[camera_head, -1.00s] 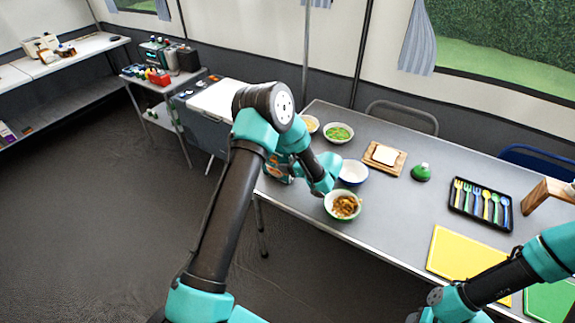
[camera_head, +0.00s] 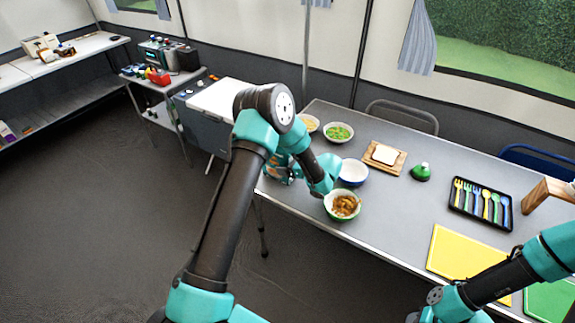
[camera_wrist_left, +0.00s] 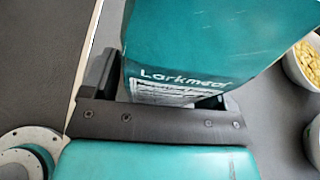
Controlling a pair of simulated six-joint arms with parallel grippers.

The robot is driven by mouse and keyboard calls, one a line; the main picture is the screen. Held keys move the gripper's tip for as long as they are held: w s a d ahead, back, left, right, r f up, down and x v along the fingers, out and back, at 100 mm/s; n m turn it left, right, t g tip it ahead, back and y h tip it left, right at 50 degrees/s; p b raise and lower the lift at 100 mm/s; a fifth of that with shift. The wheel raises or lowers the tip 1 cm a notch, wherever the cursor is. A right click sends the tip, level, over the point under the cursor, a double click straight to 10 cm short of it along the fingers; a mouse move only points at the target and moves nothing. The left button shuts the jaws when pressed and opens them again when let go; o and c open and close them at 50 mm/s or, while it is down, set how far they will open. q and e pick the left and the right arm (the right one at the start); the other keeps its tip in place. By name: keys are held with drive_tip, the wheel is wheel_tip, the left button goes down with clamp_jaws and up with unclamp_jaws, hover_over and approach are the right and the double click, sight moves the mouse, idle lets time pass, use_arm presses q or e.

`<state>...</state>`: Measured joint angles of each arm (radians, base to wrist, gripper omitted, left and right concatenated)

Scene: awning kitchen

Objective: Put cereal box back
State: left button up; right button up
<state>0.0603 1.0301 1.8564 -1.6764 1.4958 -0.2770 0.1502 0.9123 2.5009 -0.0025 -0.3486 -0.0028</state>
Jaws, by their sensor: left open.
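The cereal box (camera_head: 277,173) is teal with some orange and stands at the left end of the table, mostly hidden by my left arm in the head view. In the left wrist view the teal box (camera_wrist_left: 200,45), lettered "Larkmeal", fills the space in front of the palm. My left gripper (camera_wrist_left: 165,88) is open, with one dark finger on each side of the box; whether they touch it I cannot tell. In the head view the left fingers are hidden. My right arm shows at the lower right, but its gripper is out of view.
Close to the box on the grey table (camera_head: 400,215) are a white-blue bowl (camera_head: 353,172), a bowl of brown food (camera_head: 342,205) and a bowl of green food (camera_head: 338,132). A bread board (camera_head: 383,158) and cutlery tray (camera_head: 481,204) lie farther right. A side table stands back left.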

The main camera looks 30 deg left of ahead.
use_arm(q)
drive_tip(key=shift+r, duration=0.15)
drive_tip(key=v, duration=1.2)
